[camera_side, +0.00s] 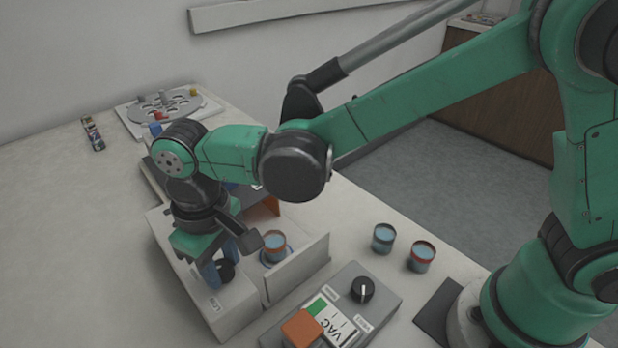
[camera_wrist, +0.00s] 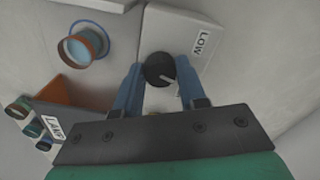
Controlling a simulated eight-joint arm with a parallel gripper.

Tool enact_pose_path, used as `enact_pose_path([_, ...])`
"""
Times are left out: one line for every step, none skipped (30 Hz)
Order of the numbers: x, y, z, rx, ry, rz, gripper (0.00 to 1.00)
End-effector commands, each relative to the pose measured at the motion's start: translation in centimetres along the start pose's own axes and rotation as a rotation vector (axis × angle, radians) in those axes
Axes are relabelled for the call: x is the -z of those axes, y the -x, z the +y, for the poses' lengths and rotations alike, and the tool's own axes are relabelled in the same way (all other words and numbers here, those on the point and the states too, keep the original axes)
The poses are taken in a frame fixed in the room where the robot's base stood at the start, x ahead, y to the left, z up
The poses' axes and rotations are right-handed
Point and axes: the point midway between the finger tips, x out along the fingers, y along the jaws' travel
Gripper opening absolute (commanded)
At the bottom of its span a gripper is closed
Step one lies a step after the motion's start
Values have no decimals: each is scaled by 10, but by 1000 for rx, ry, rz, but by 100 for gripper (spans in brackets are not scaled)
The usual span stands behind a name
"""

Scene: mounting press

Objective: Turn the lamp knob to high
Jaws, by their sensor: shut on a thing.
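The lamp knob (camera_wrist: 157,67) is a round black knob with a white pointer, on a pale box (camera_side: 207,307). In the wrist view its pointer slants toward the lower right, away from the LOW label (camera_wrist: 202,43). My gripper (camera_wrist: 160,80) has its two blue fingers on either side of the knob and is shut on it. In the side view my gripper (camera_side: 222,266) reaches down over the knob, which is partly hidden by the fingers. A LAMP label (camera_wrist: 55,127) shows at the lower left of the wrist view. No HIGH label is visible.
A cup with an orange rim (camera_side: 274,246) stands close to my gripper, behind a pale wall (camera_side: 300,268). Two more cups (camera_side: 383,238) stand to the right. A grey VAC control box (camera_side: 375,312) is in front. A disc tray (camera_side: 165,107) lies at the back.

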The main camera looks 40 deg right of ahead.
Motion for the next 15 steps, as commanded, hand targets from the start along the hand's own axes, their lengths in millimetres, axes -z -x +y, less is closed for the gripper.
enact_pose_path([0, 0, 0, 1, -40, 2, 0])
enact_pose_path([0, 0, 0, 1, -66, 2, 0])
enact_pose_path([0, 0, 0, 1, -101, 2, 0])
enact_pose_path([0, 0, 0, 1, -125, 2, 0])
enact_pose_path([0, 0, 0, 1, -149, 2, 0])
enact_pose_path([1, 0, 0, 1, -180, 3, 0])
enact_pose_path([1, 0, 0, 1, -203, 3, 0])
enact_pose_path([1, 0, 0, 1, -224, 3, 0])
enact_pose_path([1, 0, 0, 1, -250, 3, 0])
enact_pose_path([1, 0, 0, 1, -269, 3, 0])
enact_pose_path([1, 0, 0, 1, -287, 3, 0])
enact_pose_path([1, 0, -1, 1, -309, 3, 0])
enact_pose_path([1, 0, -1, 1, -324, 3, 0])
enact_pose_path([1, 0, -1, 1, -338, 3, 0])
enact_pose_path([1, 0, -1, 1, -355, 3, 0])
